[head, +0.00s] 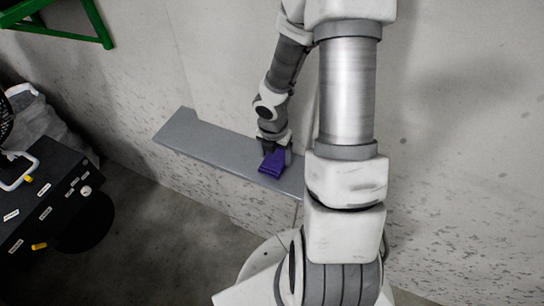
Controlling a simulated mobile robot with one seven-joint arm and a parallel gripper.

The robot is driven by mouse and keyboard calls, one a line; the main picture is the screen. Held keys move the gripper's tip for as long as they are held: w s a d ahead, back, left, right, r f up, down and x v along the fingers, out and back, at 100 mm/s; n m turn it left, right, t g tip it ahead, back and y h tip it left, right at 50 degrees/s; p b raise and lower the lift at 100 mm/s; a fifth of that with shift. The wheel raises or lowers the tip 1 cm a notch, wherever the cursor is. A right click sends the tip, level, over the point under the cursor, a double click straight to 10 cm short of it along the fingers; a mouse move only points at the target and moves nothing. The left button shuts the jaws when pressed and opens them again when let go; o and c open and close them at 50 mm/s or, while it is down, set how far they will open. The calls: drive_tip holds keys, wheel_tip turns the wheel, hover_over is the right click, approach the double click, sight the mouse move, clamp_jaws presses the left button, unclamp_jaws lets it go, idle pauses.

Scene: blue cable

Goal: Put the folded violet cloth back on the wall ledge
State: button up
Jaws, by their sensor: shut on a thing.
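The folded violet cloth (272,164) is at the grey wall ledge (205,136), near the ledge's front edge and right of its middle. My gripper (274,151) is shut on the cloth from above and behind. The cloth overlaps the ledge in the head view; I cannot tell whether it touches the surface or hangs just above it. The fingertips are small and partly hidden by the cloth. My arm hides the right end of the ledge.
The ledge is bare left of the cloth. A black case (48,205) with labels and a white handle stands at the lower left, with a grey bag (38,118) behind it. A green frame (70,38) is on the wall at upper left.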

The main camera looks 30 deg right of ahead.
sight(274, 160)
drive_tip(key=shift+d, duration=0.1)
drive_tip(key=o, duration=1)
drive_tip(key=r+p, duration=0.1)
drive_tip(key=r, duration=0.3)
drive_tip(key=r+p, duration=0.2)
drive_tip(key=r, duration=0.2)
drive_tip(key=s+a+r+p, duration=0.1)
drive_tip(key=r+p, duration=0.1)
drive_tip(key=r, duration=0.2)
drive_tip(key=shift+a, duration=0.1)
